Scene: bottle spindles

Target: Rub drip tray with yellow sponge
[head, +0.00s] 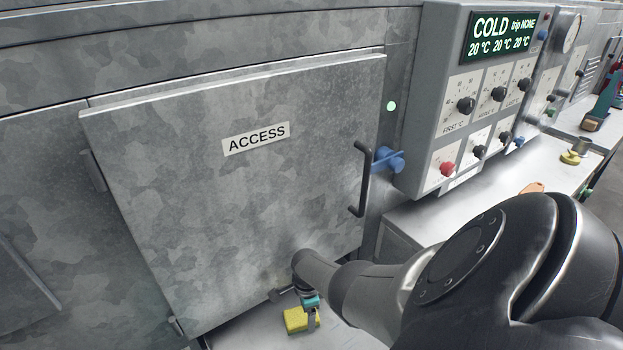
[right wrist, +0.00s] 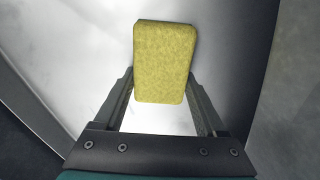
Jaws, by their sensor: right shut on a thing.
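The yellow sponge (head: 298,320) is a small block low in the head view, below the access door. My right gripper (head: 312,312) reaches down to it and is shut on it. In the right wrist view the sponge (right wrist: 165,62) sits between the two fingers of the right gripper (right wrist: 162,95). A pale metal surface (head: 262,332), which may be the drip tray, lies under the sponge. It also shows bright in the right wrist view (right wrist: 85,50). I cannot tell whether the sponge touches it. My left gripper is not in view.
A control box (head: 480,95) with several knobs juts out at the upper right. A light worktop (head: 440,215) runs beneath it, with a small yellow item (head: 571,157) on it.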

